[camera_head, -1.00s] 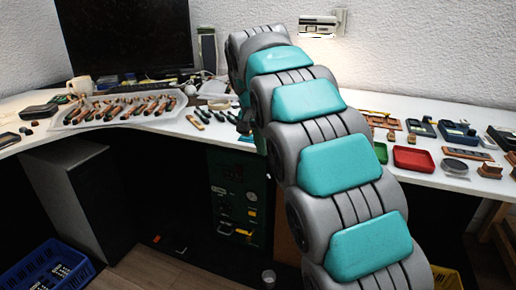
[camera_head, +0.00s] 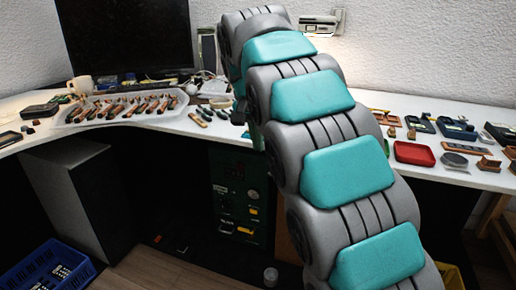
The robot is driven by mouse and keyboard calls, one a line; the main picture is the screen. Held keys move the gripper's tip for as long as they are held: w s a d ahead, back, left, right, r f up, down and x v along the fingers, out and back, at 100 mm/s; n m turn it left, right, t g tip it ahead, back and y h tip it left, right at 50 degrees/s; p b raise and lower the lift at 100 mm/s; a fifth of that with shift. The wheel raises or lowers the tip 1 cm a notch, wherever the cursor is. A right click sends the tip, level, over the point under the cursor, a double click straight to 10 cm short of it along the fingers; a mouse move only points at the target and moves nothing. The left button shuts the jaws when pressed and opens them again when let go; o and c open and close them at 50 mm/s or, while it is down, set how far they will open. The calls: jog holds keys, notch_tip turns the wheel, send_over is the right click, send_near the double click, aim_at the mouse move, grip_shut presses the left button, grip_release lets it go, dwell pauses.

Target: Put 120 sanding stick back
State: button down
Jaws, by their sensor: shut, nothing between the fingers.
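My arm curves up over the desk and bends down behind itself, and its links hide my gripper, so the fingers do not show. A few small sticks with green and tan colours (camera_head: 201,117) lie on the white desk (camera_head: 165,124), left of the arm. They may be sanding sticks, but no grit number is readable and I cannot tell which is the 120. What lies directly behind the arm is hidden.
A pale tray (camera_head: 72,118) with several wooden-handled pieces stands left of the sticks. A mug (camera_head: 82,85) and a monitor (camera_head: 125,40) stand behind it. A red tray (camera_head: 414,153), blue tools (camera_head: 457,128) and a round tin (camera_head: 455,161) lie right of the arm.

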jog(key=v, duration=0.7)
jog(key=shift+p, duration=0.45)
jog(key=c, duration=1.5)
grip_release()
